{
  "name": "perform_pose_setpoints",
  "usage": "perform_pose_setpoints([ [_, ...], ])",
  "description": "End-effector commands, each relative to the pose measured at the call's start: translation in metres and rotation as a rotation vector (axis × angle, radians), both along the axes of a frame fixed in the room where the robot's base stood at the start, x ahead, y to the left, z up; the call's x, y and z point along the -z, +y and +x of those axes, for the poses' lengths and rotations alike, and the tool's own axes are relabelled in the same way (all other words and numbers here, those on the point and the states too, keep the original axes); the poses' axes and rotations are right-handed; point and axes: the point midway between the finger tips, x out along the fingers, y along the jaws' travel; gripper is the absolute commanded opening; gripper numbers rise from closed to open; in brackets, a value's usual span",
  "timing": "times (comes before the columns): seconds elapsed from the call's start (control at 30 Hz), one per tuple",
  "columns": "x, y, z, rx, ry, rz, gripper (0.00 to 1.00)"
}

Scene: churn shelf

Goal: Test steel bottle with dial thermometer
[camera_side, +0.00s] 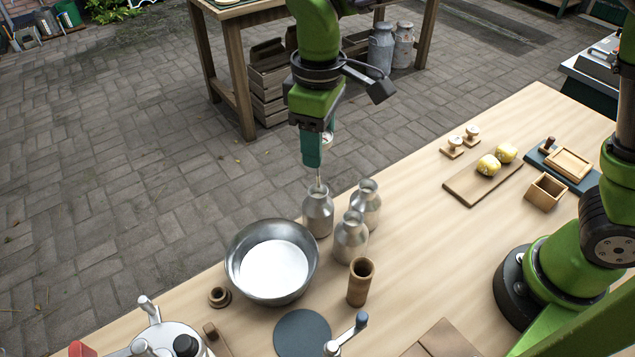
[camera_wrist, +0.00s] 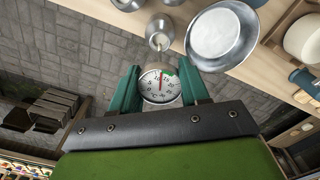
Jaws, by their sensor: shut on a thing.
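My gripper (camera_side: 314,150) is shut on the dial thermometer (camera_side: 327,139), whose round white face (camera_wrist: 158,87) shows between the green fingers (camera_wrist: 155,90) in the wrist view. Its red needle points up the face. The thin stem (camera_side: 318,178) hangs down to the mouth of a steel bottle (camera_side: 318,214), which also shows in the wrist view (camera_wrist: 160,27). The stem tip is at or just inside the mouth; I cannot tell how deep. Two similar steel bottles stand beside it, one behind right (camera_side: 367,206) and one in front right (camera_side: 350,240).
A wide steel bowl (camera_side: 235,268) with white contents stands left of the bottles. A wooden cup (camera_side: 360,285) and a dark round mat (camera_side: 302,334) lie nearer. A board (camera_side: 460,184) with yellow lumps is to the right. The table between is clear.

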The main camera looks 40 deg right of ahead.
Motion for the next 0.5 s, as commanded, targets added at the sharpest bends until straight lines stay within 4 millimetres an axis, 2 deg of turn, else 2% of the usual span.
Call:
perform_pose_setpoints([
  [0.5,0.0088,0.0000,0.0000,-0.001,0.001,-0.001,0.25],
])
